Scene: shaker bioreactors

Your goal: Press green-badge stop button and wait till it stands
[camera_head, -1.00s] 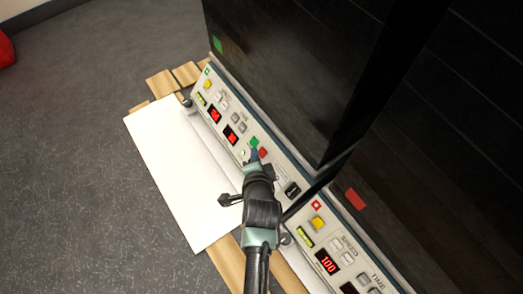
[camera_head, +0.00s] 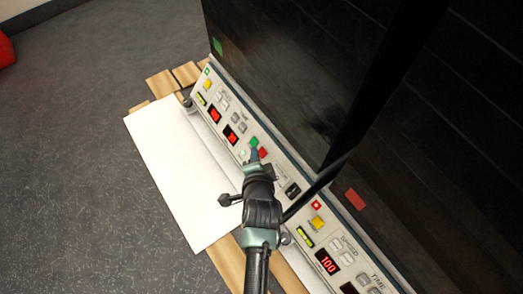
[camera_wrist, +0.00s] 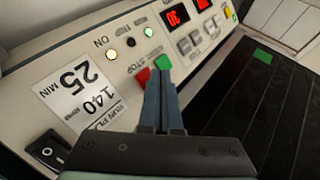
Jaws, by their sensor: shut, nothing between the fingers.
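The green-badge unit shows a small green badge (camera_head: 207,71) at the far end of its front panel and a green square on its dark cover (camera_head: 290,70). Its red stop button (camera_head: 263,153) sits beside a green button (camera_head: 254,142). In the wrist view the red button (camera_wrist: 142,76), near the STOP label, is just left of my fingertips, and the green button (camera_wrist: 163,62) is just beyond them. My gripper (camera_wrist: 161,74) is shut and empty, its fingers pointing at the panel by these buttons; it also shows in the head view (camera_head: 254,158). I cannot tell whether it touches either button.
A red-badge unit (camera_head: 316,205) adjoins at lower right. A white board (camera_head: 175,165) lies in front.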

